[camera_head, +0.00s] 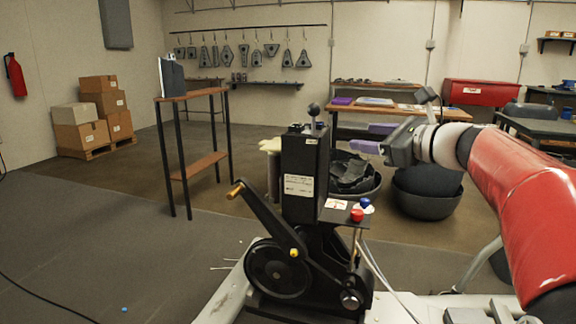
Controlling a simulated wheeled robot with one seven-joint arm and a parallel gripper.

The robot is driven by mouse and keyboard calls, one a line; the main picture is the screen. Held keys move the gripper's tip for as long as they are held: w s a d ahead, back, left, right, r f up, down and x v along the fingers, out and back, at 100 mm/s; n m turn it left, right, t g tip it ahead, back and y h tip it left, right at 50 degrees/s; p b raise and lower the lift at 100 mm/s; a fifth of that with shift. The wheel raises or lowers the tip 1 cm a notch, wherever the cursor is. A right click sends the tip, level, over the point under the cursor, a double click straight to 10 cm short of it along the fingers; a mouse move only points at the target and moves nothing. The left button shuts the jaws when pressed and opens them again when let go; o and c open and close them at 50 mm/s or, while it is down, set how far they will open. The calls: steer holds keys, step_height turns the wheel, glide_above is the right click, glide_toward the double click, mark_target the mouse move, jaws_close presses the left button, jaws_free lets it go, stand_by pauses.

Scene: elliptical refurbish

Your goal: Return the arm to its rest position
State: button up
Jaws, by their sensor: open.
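My red and white arm (515,190) reaches in from the right edge of the head view. My gripper (366,137) is at its end, pointing left, with two pale purple fingers spread apart. The gripper is open and nothing shows between the fingers. It hangs in the air, to the right of the black machine's upright column (304,175). The arm's shoulder end is cut off by the right edge of the frame.
The black machine has a crank with a wooden handle (236,190), a ball-topped lever (314,109) and red and blue knobs (357,215). Black bowls (427,206) stand behind the gripper. A narrow table (192,94) stands left. The left floor is mostly clear.

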steer(key=s+a+f+n+g+h, duration=0.3)
steer(key=s+f+n, duration=0.3)
steer(key=s+f, duration=0.25)
steer(key=s+a+f+n+g+h, duration=0.2)
steer(key=s+a+f+n+g, duration=0.15)
steer(key=s+f+n, duration=0.45)
steer(key=s+d+f+n+h, duration=0.2)
steer(key=s+f+n, duration=0.3)
steer(key=s, duration=0.2)
steer(key=s+d+f+n+h, duration=0.2)
steer(key=s+f+n+h, duration=0.1)
steer(key=s+f+n, duration=0.2)
steer(key=shift+s+d+f+g, duration=0.35)
steer(key=shift+s+d+g, duration=0.1)
steer(key=shift+s, duration=0.6)
